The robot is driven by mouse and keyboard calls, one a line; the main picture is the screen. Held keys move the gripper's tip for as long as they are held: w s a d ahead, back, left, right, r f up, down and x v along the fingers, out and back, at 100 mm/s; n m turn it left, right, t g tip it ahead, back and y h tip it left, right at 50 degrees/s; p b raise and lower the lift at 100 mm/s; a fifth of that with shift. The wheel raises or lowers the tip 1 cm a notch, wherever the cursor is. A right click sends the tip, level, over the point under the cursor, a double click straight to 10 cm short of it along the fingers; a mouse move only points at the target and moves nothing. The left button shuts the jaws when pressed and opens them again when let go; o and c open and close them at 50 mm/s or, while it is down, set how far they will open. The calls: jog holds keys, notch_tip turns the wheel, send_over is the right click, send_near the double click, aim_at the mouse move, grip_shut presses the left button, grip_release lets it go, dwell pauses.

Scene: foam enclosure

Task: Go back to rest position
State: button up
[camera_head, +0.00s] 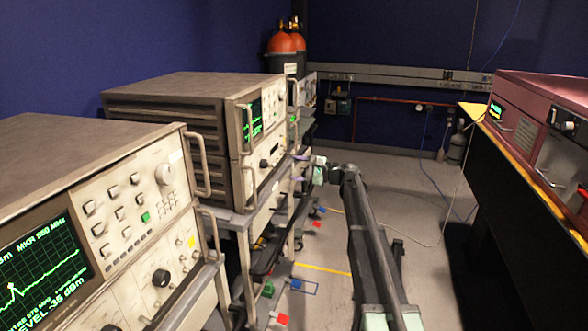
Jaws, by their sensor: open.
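My gripper (301,168) is at the far end of my dark arm, near the middle of the view. It points left toward the front of the rack of instruments. Its two small fingers look apart, with nothing visible between them. It is small in the picture, and I cannot tell whether it touches the rack front. My arm stretches from the bottom edge up and away along the aisle, then bends left at the wrist.
A near instrument (125,205) with a green-trace screen and a stacked instrument (195,140) stand on the left. A dark bench with a red instrument (530,125) is on the right. Grey floor (425,200) between is mostly clear, with a thin cable.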

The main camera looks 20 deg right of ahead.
jog(key=s+a+f+n+g+h, duration=0.35)
jog(key=s+f, duration=0.35)
jog(key=s, duration=0.4)
jog(key=s+a+f+n+g+h, duration=0.2)
jog(key=s+f+n+g+h, duration=0.15)
jog(key=s+f, duration=0.45)
jog(key=s+a+f+n+g+h, duration=0.2)
jog(key=s+n+h, duration=0.45)
jog(key=s, duration=1.85)
notch_tip(320, 180, up, 17)
jog(key=a+m+h+p, duration=0.1)
jog(key=h+p, duration=0.1)
jog(key=p, duration=1.5)
jog(key=shift+w+a+r, duration=0.15)
jog(key=shift+w+a, duration=0.05)
jog(key=shift+a, duration=0.05)
